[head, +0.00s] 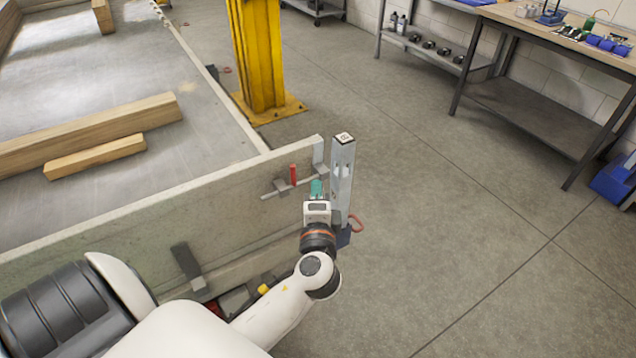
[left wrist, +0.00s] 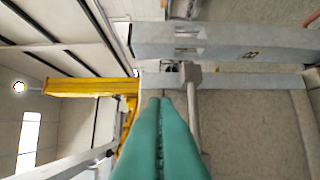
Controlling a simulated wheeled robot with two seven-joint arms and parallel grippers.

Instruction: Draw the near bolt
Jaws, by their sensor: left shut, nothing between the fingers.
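The near bolt (head: 278,188) is a grey bar with a red upright handle (head: 293,174), on the grey side board (head: 225,215) near its end. The board ends by a grey corner post (head: 342,175). My left gripper (head: 316,186) has teal fingers and is just right of the red handle, close to the post. In the left wrist view its fingers (left wrist: 160,105) are shut together with nothing between them. A grey rod (left wrist: 194,110) with a block runs beside them there, and may be part of the bolt. The red handle does not show there. My right gripper is not in view.
Wooden beams (head: 90,135) lie on the trailer bed (head: 205,135). A yellow column (head: 260,55) stands behind the post. A red ring-shaped handle (head: 356,223) sticks out right of the post's foot. A workbench (head: 555,40) is at the upper right.

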